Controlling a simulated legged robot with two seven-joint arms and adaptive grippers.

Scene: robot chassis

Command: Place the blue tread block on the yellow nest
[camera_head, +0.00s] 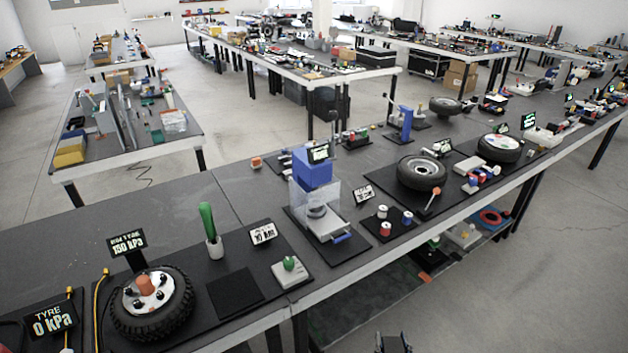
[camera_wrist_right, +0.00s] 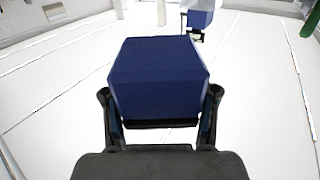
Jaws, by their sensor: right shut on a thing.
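My right gripper (camera_head: 393,343) shows only in part at the bottom edge of the head view, in front of the long table. In the right wrist view, the right gripper (camera_wrist_right: 160,118) is shut on the blue tread block (camera_wrist_right: 158,75), with one finger on each side of it. The block is a plain dark blue box and fills the middle of that view. I cannot make out the block in the head view. I cannot pick out the yellow nest in either view. My left gripper is not in view.
The long dark table (camera_head: 130,215) carries a knobbly tyre (camera_head: 152,303), a blue press (camera_head: 313,172), another tyre (camera_head: 422,173) and small display signs. A dark square mat (camera_head: 234,293) is bare. A yellow bin (camera_head: 70,152) stands on a separate table at the left. Open floor (camera_head: 520,270) lies at right.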

